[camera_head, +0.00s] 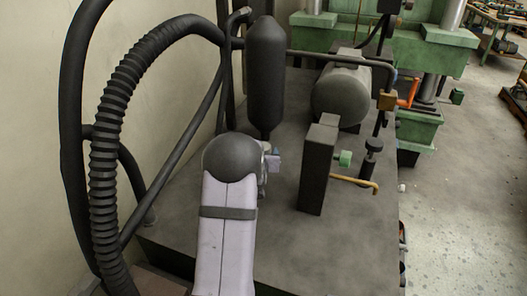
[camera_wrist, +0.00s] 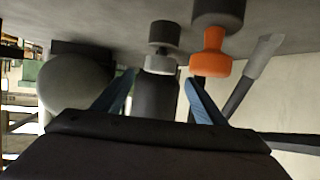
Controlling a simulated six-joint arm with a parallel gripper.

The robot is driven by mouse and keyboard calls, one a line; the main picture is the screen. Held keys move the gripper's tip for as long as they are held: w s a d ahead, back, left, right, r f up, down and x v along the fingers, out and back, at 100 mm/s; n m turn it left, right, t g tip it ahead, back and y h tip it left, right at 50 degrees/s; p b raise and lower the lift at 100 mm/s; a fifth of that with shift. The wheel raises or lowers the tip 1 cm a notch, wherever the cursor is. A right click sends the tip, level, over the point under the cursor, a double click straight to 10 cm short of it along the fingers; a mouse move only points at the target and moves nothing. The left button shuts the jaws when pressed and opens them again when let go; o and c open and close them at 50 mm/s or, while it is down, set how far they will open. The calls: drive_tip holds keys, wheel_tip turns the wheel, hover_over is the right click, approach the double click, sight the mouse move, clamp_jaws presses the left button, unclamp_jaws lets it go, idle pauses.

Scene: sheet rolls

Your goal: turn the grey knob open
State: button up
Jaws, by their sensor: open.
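In the wrist view, a small light grey knob (camera_wrist: 163,62) with a dark part above it shows beyond the gap between my fingers. A dark upright cylinder shows just below it. My gripper (camera_wrist: 160,86) is open, with its two blue fingers apart and nothing visible clamped between them. The grey knob looks a little beyond the fingertips; I cannot tell the exact distance. In the head view, my gripper (camera_head: 272,162) shows only in part beside my arm's dark joint. I cannot make out the grey knob in the head view.
An orange knob (camera_wrist: 209,58) is right of the grey one. In the head view, a black tank (camera_head: 265,75) stands behind my gripper, with a dark box (camera_head: 317,165), a green knob (camera_head: 345,158) and a yellow lever (camera_head: 357,184) to its right. Thick hoses (camera_head: 105,150) rise at left.

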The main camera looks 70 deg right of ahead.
drive_tip(key=shift+d, duration=0.1)
drive_tip(key=shift+p+x, duration=0.7)
drive_tip(key=shift+x, duration=2.9)
drive_tip(key=c, duration=1)
